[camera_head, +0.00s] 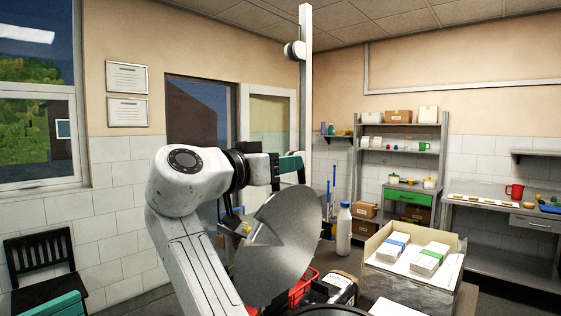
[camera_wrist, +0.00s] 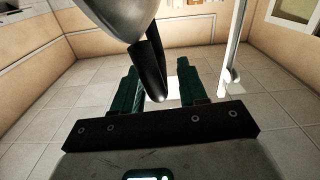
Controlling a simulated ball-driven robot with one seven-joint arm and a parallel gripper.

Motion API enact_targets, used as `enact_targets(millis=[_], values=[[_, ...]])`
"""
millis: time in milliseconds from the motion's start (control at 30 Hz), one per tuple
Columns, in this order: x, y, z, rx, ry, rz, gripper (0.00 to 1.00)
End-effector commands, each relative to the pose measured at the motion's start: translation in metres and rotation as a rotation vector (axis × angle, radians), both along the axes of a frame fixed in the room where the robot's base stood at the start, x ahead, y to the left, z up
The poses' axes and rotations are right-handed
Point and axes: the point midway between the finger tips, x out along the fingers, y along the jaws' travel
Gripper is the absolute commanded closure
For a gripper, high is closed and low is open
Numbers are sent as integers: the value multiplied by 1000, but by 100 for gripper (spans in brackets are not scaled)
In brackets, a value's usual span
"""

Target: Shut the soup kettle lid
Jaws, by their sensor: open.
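The soup kettle lid (camera_head: 283,250) is a large grey metal disc with a notch, standing steeply raised in the lower middle of the head view. A dark rounded rim (camera_head: 330,311) at the bottom edge is probably the kettle, mostly cut off. My gripper (camera_head: 291,164) is above the lid, its teal fingers pointing right. In the wrist view my gripper (camera_wrist: 157,66) is open. The lid's underside or edge (camera_wrist: 115,14) shows at the top, and its dark handle (camera_wrist: 149,68) hangs between the two fingers in the picture. I cannot tell whether they touch.
A white upright post (camera_head: 305,95) rises just behind my gripper. A white bottle (camera_head: 344,230) and an open box with packets (camera_head: 412,262) stand right of the lid. A red crate (camera_head: 303,288) is partly hidden behind it. Shelves (camera_head: 400,165) line the back wall.

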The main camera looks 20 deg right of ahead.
Motion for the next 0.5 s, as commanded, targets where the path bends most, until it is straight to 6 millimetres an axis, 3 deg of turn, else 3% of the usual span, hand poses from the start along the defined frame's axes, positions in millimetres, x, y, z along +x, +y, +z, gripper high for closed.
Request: enact_targets(millis=[133,500], values=[[0,0,0,0,0,0,58],[0,0,0,0,0,0,93]])
